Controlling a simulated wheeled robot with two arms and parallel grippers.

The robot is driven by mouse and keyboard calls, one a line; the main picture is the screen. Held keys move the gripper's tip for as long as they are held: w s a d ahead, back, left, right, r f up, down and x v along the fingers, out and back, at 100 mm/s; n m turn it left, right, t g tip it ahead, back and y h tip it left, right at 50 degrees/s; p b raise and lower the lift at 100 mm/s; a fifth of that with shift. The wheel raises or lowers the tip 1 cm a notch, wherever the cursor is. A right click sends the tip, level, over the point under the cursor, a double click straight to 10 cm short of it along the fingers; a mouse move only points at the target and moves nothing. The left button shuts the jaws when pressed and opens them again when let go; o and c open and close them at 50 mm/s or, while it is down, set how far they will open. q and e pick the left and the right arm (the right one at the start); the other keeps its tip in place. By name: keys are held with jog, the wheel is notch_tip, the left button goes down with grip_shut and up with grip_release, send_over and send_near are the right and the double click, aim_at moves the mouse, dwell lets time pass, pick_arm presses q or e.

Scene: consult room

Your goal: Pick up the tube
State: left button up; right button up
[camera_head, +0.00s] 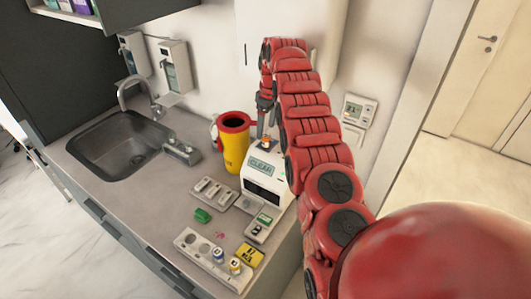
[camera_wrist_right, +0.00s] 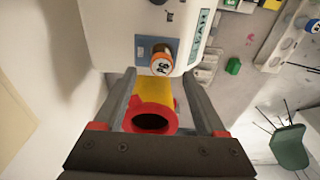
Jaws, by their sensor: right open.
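A small tube (camera_head: 266,143) with an orange cap stands in the top of a white machine (camera_head: 262,172) labelled CLEAR on the counter. In the right wrist view the tube (camera_wrist_right: 162,62) shows its orange-rimmed white cap with a mark like "P6", and a dark brown body. My right gripper (camera_head: 264,128) is open above the machine's back edge. In the wrist view its two fingers (camera_wrist_right: 160,78) point towards the tube, with the tips apart on either side of the cap's near side. Nothing is held. My left gripper is not in view.
A rack (camera_head: 205,252) with two capped vials, a green object (camera_head: 203,215) and a yellow card (camera_head: 250,255) lie in front. The sink (camera_head: 118,142) is at left.

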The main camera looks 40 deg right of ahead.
aim_at(266, 135)
jog(key=shift+s+f+b, duration=0.2)
jog(key=shift+f+b, duration=0.25)
jog(key=shift+b, duration=0.15)
jog(key=shift+s+f+b, duration=0.2)
jog(key=shift+f+b, duration=0.25)
jog(key=shift+b, duration=0.15)
jog(key=shift+w+d+f+p, duration=0.1)
jog(key=shift+w+f+p, duration=0.15)
jog(key=shift+p, duration=0.6)
jog(key=shift+w+a+f+p, duration=0.15)
jog(key=shift+a+f+p, duration=0.05)
jog(key=shift+f+p, duration=0.6)
jog(key=shift+f, duration=0.55)
grip_shut()
